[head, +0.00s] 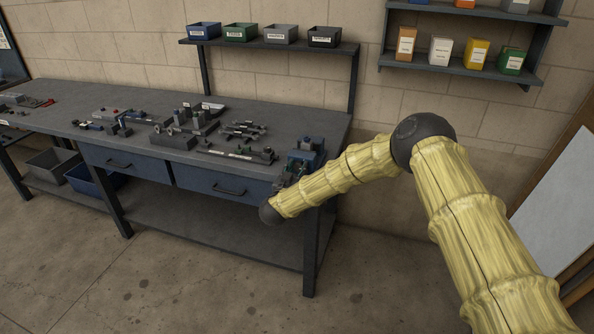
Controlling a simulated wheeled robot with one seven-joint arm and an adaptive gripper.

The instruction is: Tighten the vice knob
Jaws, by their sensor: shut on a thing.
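A blue vice (308,150) stands at the right front corner of the grey workbench. My arm, in a ribbed yellow cover, reaches in from the right and ends in a dark wrist joint just off the bench's front edge. My gripper (287,178) is small and partly hidden behind the arm, at the front side of the vice. It is shut on the vice knob, which is too small and too covered to make out. How far the knob is turned does not show.
The workbench (75,97) carries several dark metal parts left of the vice. Two blue drawers (228,186) sit under its top. A shelf (270,46) with several small bins runs along the back. Another shelf (450,68) with boxes hangs at right. Floor in front is clear.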

